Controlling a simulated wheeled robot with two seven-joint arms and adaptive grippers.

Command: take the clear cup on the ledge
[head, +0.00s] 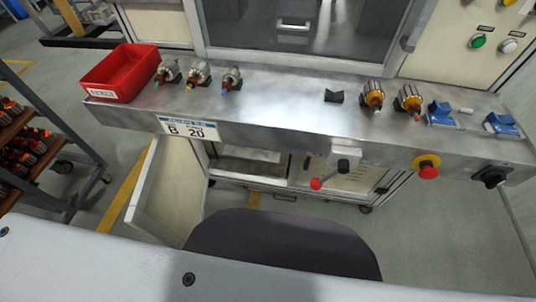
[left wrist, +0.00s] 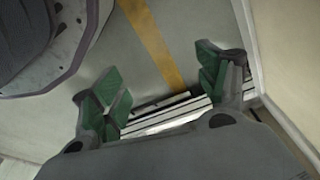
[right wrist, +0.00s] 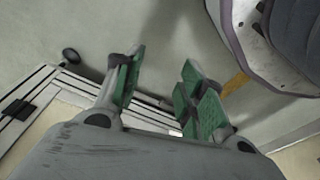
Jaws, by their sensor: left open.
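I see no clear cup on the steel ledge (head: 290,107) in the head view. The ledge runs across the machine's front and carries a red bin, several armatures and small fixtures. My left gripper (left wrist: 160,88) is open and empty in the left wrist view, above the floor. My right gripper (right wrist: 163,92) is open and empty in the right wrist view, also over the floor. Neither gripper shows in the head view.
A red bin (head: 122,73) stands at the ledge's left end. A black V-shaped rest (head: 334,96) and blue fixtures (head: 440,112) stand to the right. A red-knobbed lever (head: 317,184) and an emergency button (head: 427,170) stick out in front. The ledge's middle is bare.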

